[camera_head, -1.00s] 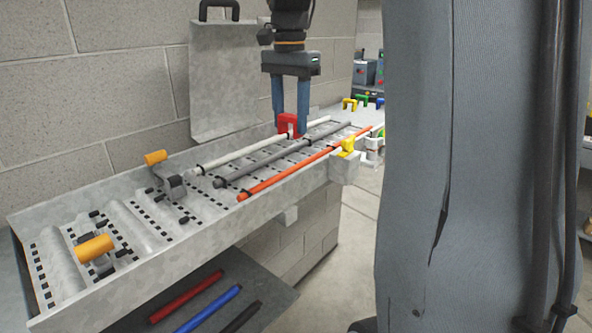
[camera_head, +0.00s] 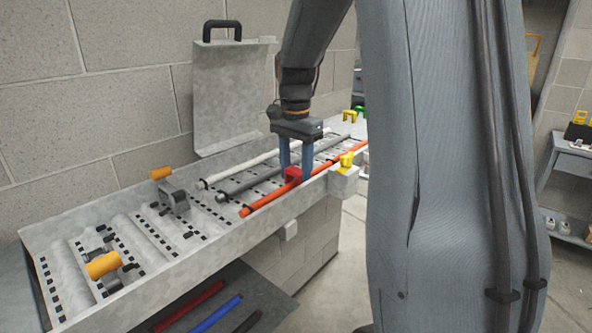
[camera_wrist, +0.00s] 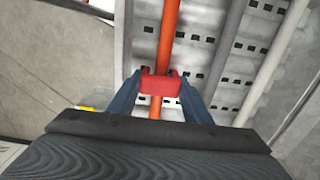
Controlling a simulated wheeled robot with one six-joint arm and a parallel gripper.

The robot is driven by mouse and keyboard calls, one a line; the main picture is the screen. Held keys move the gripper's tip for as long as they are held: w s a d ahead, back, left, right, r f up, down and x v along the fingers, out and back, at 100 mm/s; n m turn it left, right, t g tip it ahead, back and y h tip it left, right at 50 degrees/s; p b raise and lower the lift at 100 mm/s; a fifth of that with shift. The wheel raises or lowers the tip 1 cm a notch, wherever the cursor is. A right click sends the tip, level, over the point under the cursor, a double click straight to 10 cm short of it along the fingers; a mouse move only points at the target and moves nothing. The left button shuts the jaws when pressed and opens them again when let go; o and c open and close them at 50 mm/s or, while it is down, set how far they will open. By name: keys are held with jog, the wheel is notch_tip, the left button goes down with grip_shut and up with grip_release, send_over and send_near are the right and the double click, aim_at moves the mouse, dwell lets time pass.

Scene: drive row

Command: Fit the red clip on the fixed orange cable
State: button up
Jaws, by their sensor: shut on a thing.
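My gripper (camera_head: 295,174) is shut on the red clip (camera_head: 292,175) over the fixed orange cable (camera_head: 264,200), which lies along the near side of the perforated tray. In the wrist view the red clip (camera_wrist: 160,84) sits between the blue fingers of my gripper (camera_wrist: 160,82). There the orange cable (camera_wrist: 168,35) runs lengthwise behind the clip and shows on both sides of it. The clip straddles or touches the cable; I cannot tell whether it is fully seated.
A grey cable (camera_head: 236,190) and a white cable (camera_head: 226,175) lie parallel farther back in the tray (camera_head: 190,262). A yellow clip (camera_head: 346,159) stands at the tray's near edge. Orange-handled levers (camera_head: 103,265) stand at the left. Loose red, blue and black rods lie on a shelf below.

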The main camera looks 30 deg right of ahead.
aim_at(296, 170)
jog(key=o, duration=0.7)
jog(key=shift+f, duration=0.15)
notch_tip(296, 170, up, 12)
jog(key=b, duration=0.3)
jog(key=shift+r+b, duration=0.2)
jog(key=shift+b, duration=0.1)
